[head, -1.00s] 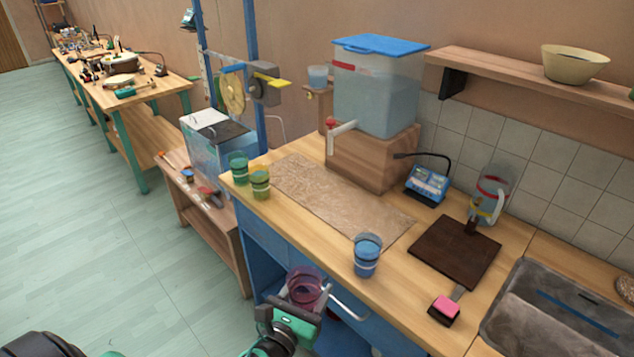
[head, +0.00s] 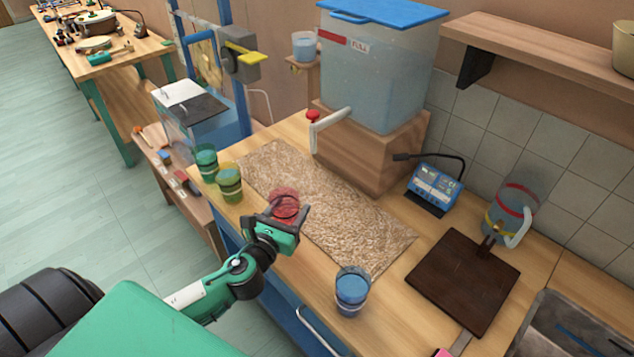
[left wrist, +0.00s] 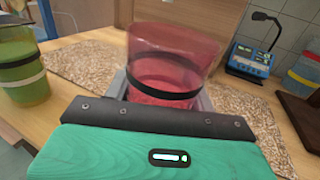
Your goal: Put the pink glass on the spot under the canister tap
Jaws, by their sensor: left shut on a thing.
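The pink glass (head: 285,203) is see-through with a dark band. My left gripper (head: 287,212) is shut on it, over the front edge of the speckled mat (head: 330,215). In the left wrist view the pink glass (left wrist: 168,70) stands upright between the fingers; I cannot tell whether its base touches anything. The canister (head: 375,75) is a clear box with a blue lid on a wooden block. Its white tap (head: 330,125) with a red knob sticks out over the back of the mat, behind and right of the glass. My right gripper is not in view.
A green glass (head: 206,163) and a yellow-green glass (head: 230,183) stand left of the mat. A blue glass (head: 352,290) stands at the front right. A blue device (head: 434,188), a dark board (head: 463,280) and a pitcher (head: 511,212) are on the right. The mat is otherwise bare.

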